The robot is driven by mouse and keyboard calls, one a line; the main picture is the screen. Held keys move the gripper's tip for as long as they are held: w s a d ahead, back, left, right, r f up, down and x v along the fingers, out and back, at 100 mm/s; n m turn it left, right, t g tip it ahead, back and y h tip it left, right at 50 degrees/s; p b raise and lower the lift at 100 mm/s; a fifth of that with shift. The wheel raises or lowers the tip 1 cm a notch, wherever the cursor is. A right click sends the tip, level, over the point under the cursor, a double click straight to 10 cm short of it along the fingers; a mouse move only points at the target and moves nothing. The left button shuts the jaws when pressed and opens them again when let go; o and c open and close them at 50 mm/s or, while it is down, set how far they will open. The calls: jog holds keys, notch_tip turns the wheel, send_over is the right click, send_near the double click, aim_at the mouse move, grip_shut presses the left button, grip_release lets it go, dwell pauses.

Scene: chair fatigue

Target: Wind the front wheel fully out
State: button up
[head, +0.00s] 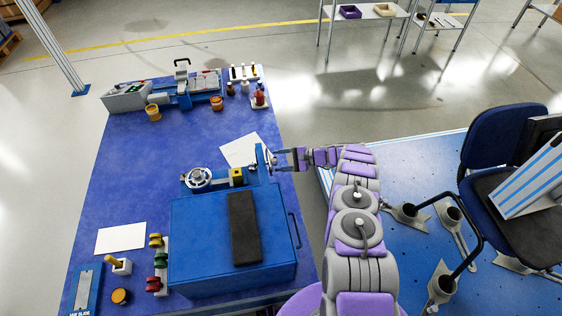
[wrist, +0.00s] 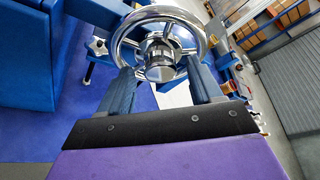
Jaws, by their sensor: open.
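A chrome handwheel with spokes and a round hub fills the top middle of the wrist view (wrist: 198,22). In the head view this wheel is seen nearly edge-on (head: 271,157), on the right side of a blue machine part. My gripper (wrist: 160,68) is open, with one dark finger on each side of the hub. Its fingertips are at or close to the lower rim; I cannot tell whether they touch it. In the head view my gripper (head: 279,159) reaches the wheel from the right. A second chrome handwheel (head: 199,178) lies face up to the left.
The blue bench (head: 130,190) holds a large blue box (head: 200,235) with a black pad (head: 244,228), nearest me. A blue-grey machine (head: 180,92) and small pots stand at the back. A chair (head: 500,160) stands on a blue platform at right.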

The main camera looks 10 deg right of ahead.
jog(key=c, duration=1)
jog(key=shift+c, duration=0.2)
jog(key=n+t, duration=0.1)
jog(key=n, duration=0.1)
jog(key=n+y, duration=0.1)
jog(key=n, duration=0.1)
jog(key=f+n+t+y, duration=0.1)
jog(key=n, duration=0.1)
jog(key=shift+s+t, duration=0.25)
jog(key=shift+t, duration=0.05)
jog(key=shift+r, duration=0.1)
dwell(0.4)
